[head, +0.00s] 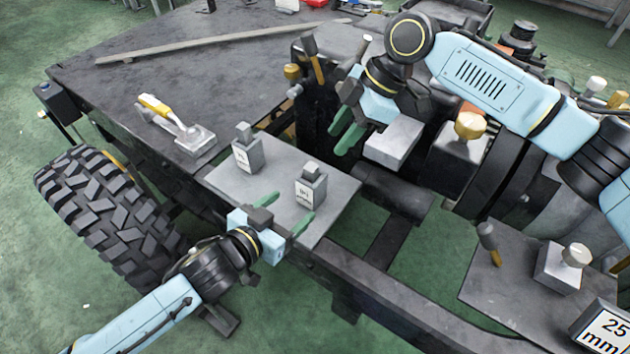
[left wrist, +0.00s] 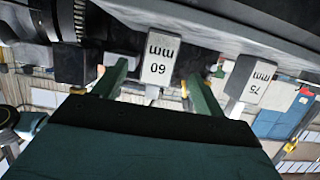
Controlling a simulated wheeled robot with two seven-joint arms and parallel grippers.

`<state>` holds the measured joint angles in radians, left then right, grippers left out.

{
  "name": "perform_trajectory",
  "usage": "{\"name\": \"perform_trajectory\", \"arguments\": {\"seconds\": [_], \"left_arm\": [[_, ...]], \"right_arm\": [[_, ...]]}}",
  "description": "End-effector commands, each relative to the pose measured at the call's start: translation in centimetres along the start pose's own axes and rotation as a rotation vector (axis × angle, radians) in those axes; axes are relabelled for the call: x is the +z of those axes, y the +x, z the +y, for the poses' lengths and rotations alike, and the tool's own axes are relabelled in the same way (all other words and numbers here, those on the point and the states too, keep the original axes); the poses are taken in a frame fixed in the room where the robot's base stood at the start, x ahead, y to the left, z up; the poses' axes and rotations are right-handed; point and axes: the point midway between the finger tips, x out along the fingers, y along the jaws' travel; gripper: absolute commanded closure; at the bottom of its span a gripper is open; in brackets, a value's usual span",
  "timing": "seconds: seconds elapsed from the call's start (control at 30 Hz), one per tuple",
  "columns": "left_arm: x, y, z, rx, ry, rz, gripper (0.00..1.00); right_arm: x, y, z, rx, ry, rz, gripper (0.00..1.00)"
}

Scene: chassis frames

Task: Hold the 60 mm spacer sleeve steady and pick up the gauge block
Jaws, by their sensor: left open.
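The spacer sleeve marked 60 mm (head: 311,189) is a grey block with a narrower top, upright on a grey plate (head: 268,178). In the left wrist view the 60 mm sleeve (left wrist: 157,65) appears upside down between the green fingers. My left gripper (head: 286,213) is open around or just in front of it; contact cannot be told. My right gripper (head: 345,130) is open and empty, left of a plain silvery block (head: 397,142). No label shows which thing is the gauge block.
A second labelled block (head: 246,150) stands left of the sleeve; it reads 75 mm in the left wrist view (left wrist: 250,80). A yellow-handled clamp (head: 175,124) lies on the dark chassis deck.

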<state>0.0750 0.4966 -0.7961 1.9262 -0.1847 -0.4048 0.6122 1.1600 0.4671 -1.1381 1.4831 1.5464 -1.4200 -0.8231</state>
Motion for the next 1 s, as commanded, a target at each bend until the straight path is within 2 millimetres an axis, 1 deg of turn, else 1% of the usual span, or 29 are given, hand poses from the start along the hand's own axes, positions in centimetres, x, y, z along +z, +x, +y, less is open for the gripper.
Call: {"name": "perform_trajectory", "arguments": {"seconds": [0.03, 0.2, 0.4, 0.6, 0.93, 1.0], "left_arm": [[-0.2, 1.2, 0.1, 0.001, 0.001, 0.003, 0.29], [-0.1, 4.4, 0.0, 0.000, 0.000, 0.001, 0.29], [-0.1, 7.2, 0.1, 0.001, 0.001, 0.000, 0.29], [0.0, 8.5, 0.1, 0.001, 0.001, 0.001, 0.29], [0.0, 8.7, 0.1, 0.001, 0.001, 0.000, 0.29], [0.0, 8.7, 0.1, 0.001, 0.001, 0.000, 0.38]], "right_arm": [[0.0, 0.0, 0.0, 0.000, 0.000, 0.000, 0.64], [0.0, 0.0, 0.0, 0.001, 0.000, 0.000, 0.64], [0.0, 0.0, 0.0, 0.002, 0.000, 0.000, 0.64], [0.0, 0.0, 0.0, 0.002, 0.000, 0.000, 0.64], [0.0, 0.0, 0.0, 0.002, 0.000, 0.000, 0.64], [0.0, 0.0, 0.0, 0.002, 0.000, 0.000, 0.64]]}}
